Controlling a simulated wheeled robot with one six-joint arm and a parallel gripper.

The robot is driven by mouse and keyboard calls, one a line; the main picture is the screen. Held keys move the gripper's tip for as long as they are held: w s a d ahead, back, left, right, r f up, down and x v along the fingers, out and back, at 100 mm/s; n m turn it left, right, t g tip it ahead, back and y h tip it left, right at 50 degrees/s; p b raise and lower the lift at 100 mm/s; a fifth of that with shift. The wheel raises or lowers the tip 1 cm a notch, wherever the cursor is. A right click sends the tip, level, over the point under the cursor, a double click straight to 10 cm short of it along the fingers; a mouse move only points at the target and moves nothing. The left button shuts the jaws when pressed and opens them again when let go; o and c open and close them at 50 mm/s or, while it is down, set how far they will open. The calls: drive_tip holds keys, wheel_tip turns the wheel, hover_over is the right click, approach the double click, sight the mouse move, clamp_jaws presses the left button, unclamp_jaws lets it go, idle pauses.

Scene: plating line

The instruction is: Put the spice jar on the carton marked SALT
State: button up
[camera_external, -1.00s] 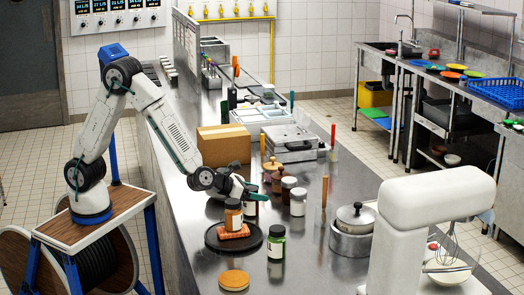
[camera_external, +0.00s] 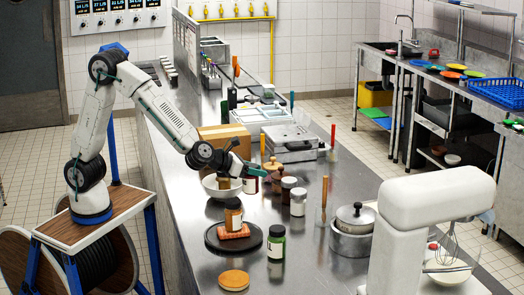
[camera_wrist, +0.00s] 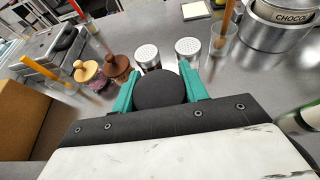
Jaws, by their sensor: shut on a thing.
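My gripper (camera_external: 253,171) is shut on a jar with a dark red body and white label (camera_external: 250,185). It holds the jar upright, just right of a white bowl; the gap below the jar is hard to judge. In the wrist view the jar's round black lid (camera_wrist: 159,89) sits between the teal fingers. A brown cardboard carton (camera_external: 222,131) stands behind the gripper, partly hidden by my arm. It also shows at the left of the wrist view (camera_wrist: 22,112). No SALT marking is legible on it.
Shaker jars (camera_external: 298,203) and wood-topped grinders (camera_external: 273,165) stand close right of the gripper.

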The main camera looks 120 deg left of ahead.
drive_tip(key=shift+r, duration=0.85)
drive_tip(key=shift+s+a, duration=0.15)
drive_tip(key=shift+a, duration=0.25)
drive_tip(key=s+a+r+n+g+y, duration=0.1)
drive_tip(key=s+a+r+n+g, duration=0.25)
drive_tip(key=s+a, duration=0.6)
drive_tip(key=s+a+r+n+g+y, duration=0.2)
drive_tip(key=s+a+r, duration=0.2)
drive_tip(key=s+a, duration=0.5)
drive_tip(key=s+a+n+g, duration=0.2)
drive_tip(key=s+a+g, duration=0.1)
drive_tip(key=s, duration=1)
drive_tip(key=s+a+n+g, duration=0.3)
drive_tip(key=s, duration=1.1)
drive_tip(key=shift+m+t, duration=0.25)
drive_tip(key=shift+w+a+f, duration=0.7)
drive_tip(key=shift+w+a, duration=1.05)
drive_tip(key=shift+a, duration=0.2)
drive_tip(key=shift+w+a+f, duration=0.75)
drive_tip(key=shift+w+a, duration=1.05)
drive_tip(key=shift+a, duration=0.2)
drive_tip(key=shift+w+a+f, duration=0.7)
drive_tip(key=shift+w+a, duration=1.05)
drive_tip(key=shift+a, duration=0.2)
